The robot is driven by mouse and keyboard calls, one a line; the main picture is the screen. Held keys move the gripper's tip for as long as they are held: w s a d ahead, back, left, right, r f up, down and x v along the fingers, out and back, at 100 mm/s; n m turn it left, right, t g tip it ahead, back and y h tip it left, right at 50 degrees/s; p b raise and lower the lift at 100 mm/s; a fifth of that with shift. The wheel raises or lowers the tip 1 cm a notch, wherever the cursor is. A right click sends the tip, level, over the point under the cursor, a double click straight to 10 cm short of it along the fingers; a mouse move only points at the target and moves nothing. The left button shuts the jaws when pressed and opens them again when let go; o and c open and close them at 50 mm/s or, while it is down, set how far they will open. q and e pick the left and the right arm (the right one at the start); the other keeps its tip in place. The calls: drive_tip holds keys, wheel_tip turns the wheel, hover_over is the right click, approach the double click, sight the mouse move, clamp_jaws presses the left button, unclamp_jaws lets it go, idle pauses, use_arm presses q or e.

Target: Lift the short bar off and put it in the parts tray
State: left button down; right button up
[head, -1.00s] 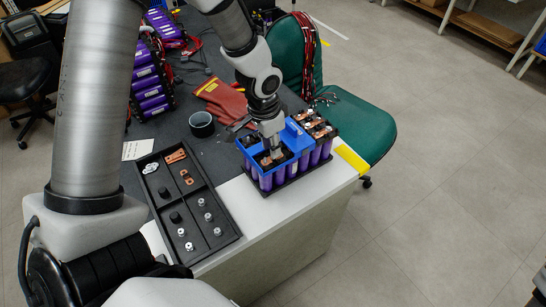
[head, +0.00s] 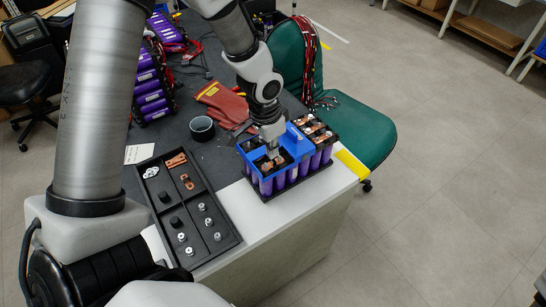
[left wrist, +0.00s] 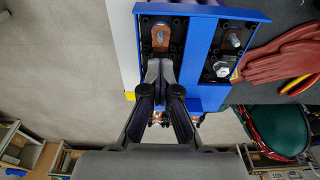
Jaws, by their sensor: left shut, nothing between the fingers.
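The short copper bar (left wrist: 161,38) lies in an opening of the blue frame (left wrist: 205,50) on the battery module. In the head view a copper piece (head: 268,165) shows in that opening below the fingertips. My left gripper (head: 273,152) points down into the opening. It is shut and empty, and its fingertips (left wrist: 159,68) are close beside the bar; whether they touch it I cannot tell. The black parts tray (head: 208,178) lies to the left on the bench, with copper links, pale nuts and black caps in its compartments. My right gripper is out of view.
A black cup (head: 202,128) and red gloves (head: 222,103) lie behind the tray. Purple cell packs (head: 150,90) stand at the back left. White bench top is clear between tray and module.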

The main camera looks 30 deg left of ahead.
use_arm(q)
wheel_tip(320, 180, up, 2)
drive_tip(key=shift+r+p, duration=0.2)
drive_tip(key=shift+p, duration=0.4)
drive_tip(key=shift+s+f, duration=0.1)
drive_tip(key=c, duration=1.4)
unclamp_jaws()
wheel_tip(320, 180, up, 12)
drive_tip(key=s, duration=0.1)
drive_tip(key=shift+a, duration=0.3)
